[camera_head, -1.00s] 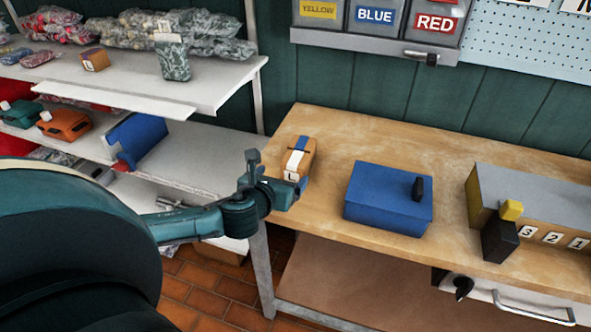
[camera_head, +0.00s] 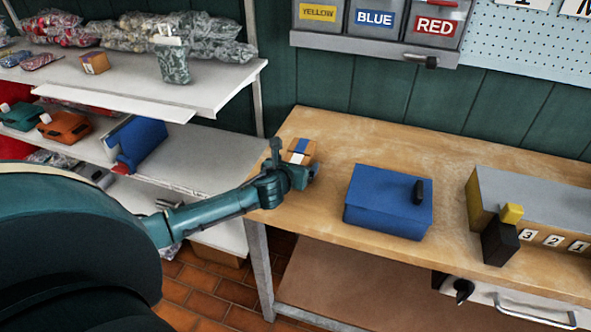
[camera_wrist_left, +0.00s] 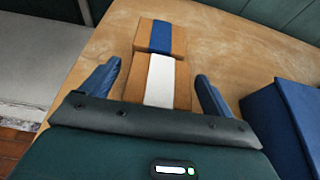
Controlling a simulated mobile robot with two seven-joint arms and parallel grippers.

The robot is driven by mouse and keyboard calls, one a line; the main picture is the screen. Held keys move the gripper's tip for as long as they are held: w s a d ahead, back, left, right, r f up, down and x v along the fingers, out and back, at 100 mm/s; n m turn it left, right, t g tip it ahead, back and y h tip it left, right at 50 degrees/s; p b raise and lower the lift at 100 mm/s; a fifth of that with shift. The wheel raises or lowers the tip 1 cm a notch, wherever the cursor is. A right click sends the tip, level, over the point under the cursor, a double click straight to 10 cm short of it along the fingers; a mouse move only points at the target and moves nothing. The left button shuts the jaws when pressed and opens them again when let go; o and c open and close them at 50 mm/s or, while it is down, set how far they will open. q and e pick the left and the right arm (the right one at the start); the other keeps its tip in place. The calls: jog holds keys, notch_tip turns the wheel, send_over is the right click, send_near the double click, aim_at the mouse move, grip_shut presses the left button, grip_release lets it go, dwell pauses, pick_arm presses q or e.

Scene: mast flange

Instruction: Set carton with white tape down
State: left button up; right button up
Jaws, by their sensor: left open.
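The carton with white tape (camera_wrist_left: 160,82) is a brown box with a white band, resting on the wooden workbench. In the wrist view it lies between the two blue fingers of my left gripper (camera_wrist_left: 158,72), which is open, with a gap on each side. In the head view my left gripper (camera_head: 294,162) is at the bench's left end and hides most of this carton. A second brown carton with blue tape (camera_wrist_left: 161,37) sits just beyond it; it also shows in the head view (camera_head: 300,145). My right gripper is not in view.
A blue box (camera_head: 385,200) stands on the workbench (camera_head: 345,143) to the right of the cartons. A grey-topped box with numbered tags (camera_head: 535,205) is farther right. Shelves (camera_head: 220,92) with bagged goods stand at the left. Bare bench top lies between cartons and blue box.

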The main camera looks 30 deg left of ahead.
pick_arm(q)
jog(key=shift+w+f, duration=0.1)
jog(key=shift+w, duration=0.1)
jog(key=shift+c, duration=0.2)
jog(key=c, duration=1.3)
